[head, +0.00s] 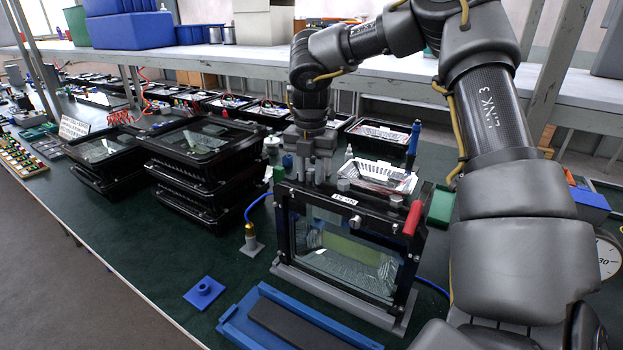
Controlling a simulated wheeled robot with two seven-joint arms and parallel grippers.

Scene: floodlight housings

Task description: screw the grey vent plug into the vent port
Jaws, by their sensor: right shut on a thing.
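The floodlight housing (345,252) stands upright in a black frame with a grey base, its glass facing me. My right gripper (318,180) points down at the left part of the housing's top edge and is shut. The grey vent plug is between its fingers, almost wholly hidden by them. The vent port is hidden under the gripper, so I cannot tell how far the plug is in. My left gripper is not in view.
A red handle (413,218) stands at the frame's right. A brass-tipped fitting (250,241) on a blue cable is at its left. A blue flanged part (204,290) and a blue tray (232,326) lie in front. Stacked black housings (205,185) stand left.

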